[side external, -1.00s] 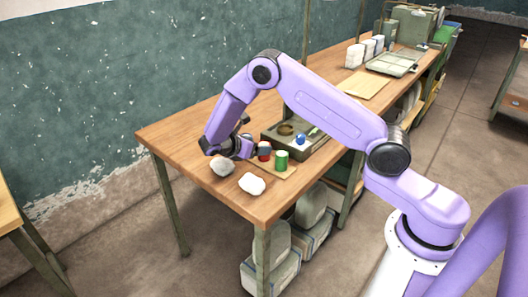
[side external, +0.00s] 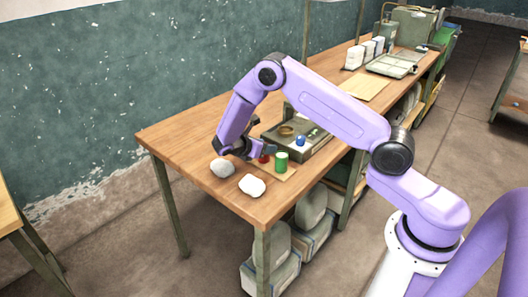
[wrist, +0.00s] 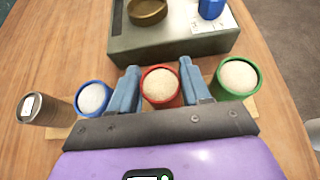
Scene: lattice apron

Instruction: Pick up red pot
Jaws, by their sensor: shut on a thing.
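The red pot (wrist: 160,86), filled with a pale grainy material, is between the two fingers of my gripper (wrist: 159,88) in the wrist view. My gripper is shut on it, one finger on each side. In the side external view the red pot (side external: 264,158) is mostly hidden by my gripper (side external: 256,152), with only a bit of red showing. I cannot tell whether the pot still touches the wooden board (side external: 286,175).
A green pot (wrist: 238,76) stands right of the red one and a blue pot (wrist: 93,98) left of it. A brown jar (wrist: 38,109) is farther left. A grey-green case (wrist: 175,42) stands just beyond. Two white lumps (side external: 252,185) (side external: 222,168) lie on the table.

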